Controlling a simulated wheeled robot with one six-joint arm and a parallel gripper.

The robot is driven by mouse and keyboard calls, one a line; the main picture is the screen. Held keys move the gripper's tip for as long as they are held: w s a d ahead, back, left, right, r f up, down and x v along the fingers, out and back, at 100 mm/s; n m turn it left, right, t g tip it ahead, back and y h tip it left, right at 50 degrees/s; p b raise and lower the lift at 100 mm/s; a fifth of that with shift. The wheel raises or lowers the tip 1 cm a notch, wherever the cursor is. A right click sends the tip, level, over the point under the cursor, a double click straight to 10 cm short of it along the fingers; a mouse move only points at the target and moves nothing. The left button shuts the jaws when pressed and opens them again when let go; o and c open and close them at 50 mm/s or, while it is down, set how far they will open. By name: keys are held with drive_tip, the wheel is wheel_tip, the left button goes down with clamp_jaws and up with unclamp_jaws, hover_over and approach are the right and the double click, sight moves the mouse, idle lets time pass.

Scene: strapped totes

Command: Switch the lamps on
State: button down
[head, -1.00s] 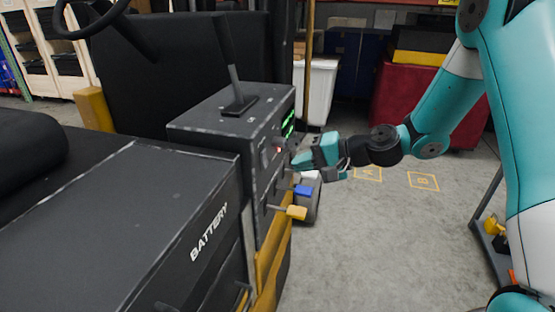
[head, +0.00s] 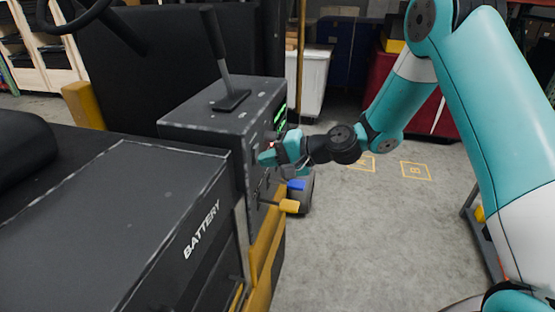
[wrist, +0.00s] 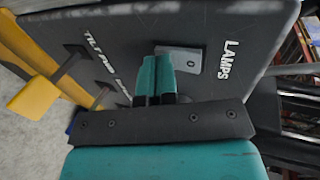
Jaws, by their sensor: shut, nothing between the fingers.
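The dark control box (head: 205,132) of the truck carries the panel on its right side. In the wrist view the white LAMPS label (wrist: 229,60) is on the dark panel, beside a small grey switch plate (wrist: 184,59) with screws. My gripper (wrist: 157,74) has its two teal fingers together and empty, in front of the plate's left part. The fingers hide part of the plate, and I cannot tell whether they touch the switch. In the head view my gripper (head: 266,158) is at the panel face, close by a small red light (head: 271,144).
A lever with a yellow knob (wrist: 30,98) sticks out by the TILT label (wrist: 99,53). In the head view yellow (head: 290,206) and blue (head: 297,185) knobs are just below my gripper. A green display (head: 280,117) is above it. The floor (head: 370,230) to the right is clear.

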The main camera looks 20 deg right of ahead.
drive_tip(key=shift+r+p, duration=0.8)
drive_tip(key=shift+r, duration=0.05)
